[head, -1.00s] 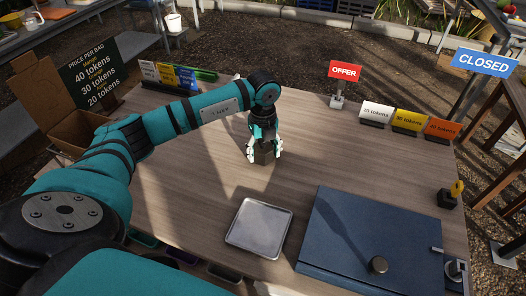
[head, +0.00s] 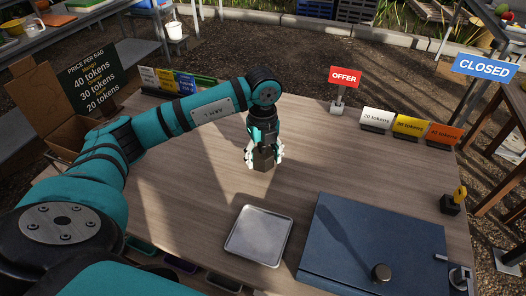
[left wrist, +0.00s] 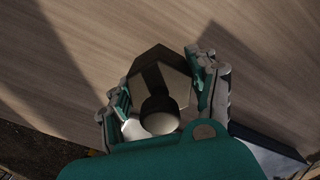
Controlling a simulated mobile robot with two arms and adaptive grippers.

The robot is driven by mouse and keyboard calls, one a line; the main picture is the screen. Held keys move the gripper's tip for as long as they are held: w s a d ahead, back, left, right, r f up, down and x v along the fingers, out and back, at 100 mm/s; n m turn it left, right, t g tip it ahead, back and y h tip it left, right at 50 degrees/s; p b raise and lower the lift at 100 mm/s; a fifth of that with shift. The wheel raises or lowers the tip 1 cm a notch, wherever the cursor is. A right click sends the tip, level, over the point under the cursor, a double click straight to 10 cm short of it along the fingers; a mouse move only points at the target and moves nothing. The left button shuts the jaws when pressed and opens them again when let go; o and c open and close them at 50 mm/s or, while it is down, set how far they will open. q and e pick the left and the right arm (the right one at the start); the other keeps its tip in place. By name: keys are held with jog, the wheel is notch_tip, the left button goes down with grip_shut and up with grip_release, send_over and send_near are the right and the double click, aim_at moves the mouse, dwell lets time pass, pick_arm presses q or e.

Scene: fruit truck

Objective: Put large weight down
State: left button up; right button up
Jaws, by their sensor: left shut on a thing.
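The large weight (head: 263,160) is a dark block with a hexagonal base, and its rounded knob shows in the left wrist view (left wrist: 159,114). My left gripper (head: 264,153) points down over the middle of the wooden table and is shut on the weight, with a finger on each side of it. The weight is upright, at or just above the tabletop; I cannot tell whether it touches. My right gripper is in neither view.
A metal tray (head: 259,235) lies in front of the weight. An OFFER sign (head: 345,77) and token signs (head: 411,125) line the back. Bare table surrounds the gripper.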

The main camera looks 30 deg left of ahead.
pick_arm(q)
jog(key=s+d, duration=0.2)
jog(key=s, duration=0.1)
jog(key=s+d+r+b, duration=0.1)
jog(key=s+d, duration=0.1)
jog(key=s, duration=0.2)
jog(key=s+d, duration=0.3)
jog(key=shift+s+d+r, duration=0.1)
jog(key=shift+s+r, duration=0.1)
jog(key=shift+s, duration=0.15)
jog(key=m, duration=0.5)
jog(key=shift+d+r, duration=0.3)
jog(key=shift+r, duration=0.05)
jog(key=m, duration=0.6)
jog(key=shift+s+d+r+m, duration=0.1)
jog(key=shift+d+r+m, duration=0.25)
jog(key=shift+d+m, duration=0.05)
jog(key=m, duration=0.4)
jog(key=m+p, duration=0.1)
jog(key=m, duration=0.1)
jog(key=shift+d+r, duration=0.3)
jog(key=r+m, duration=0.1)
jog(key=m, duration=0.9)
jog(key=s+d+m+p, duration=0.1)
jog(key=m, duration=0.9)
jog(key=d+r+m+p, duration=0.1)
jog(key=m, duration=0.8)
jog(key=shift+s+d+r+m, duration=0.15)
jog(key=shift+d+r+m, duration=0.15)
jog(key=shift+m, duration=0.1)
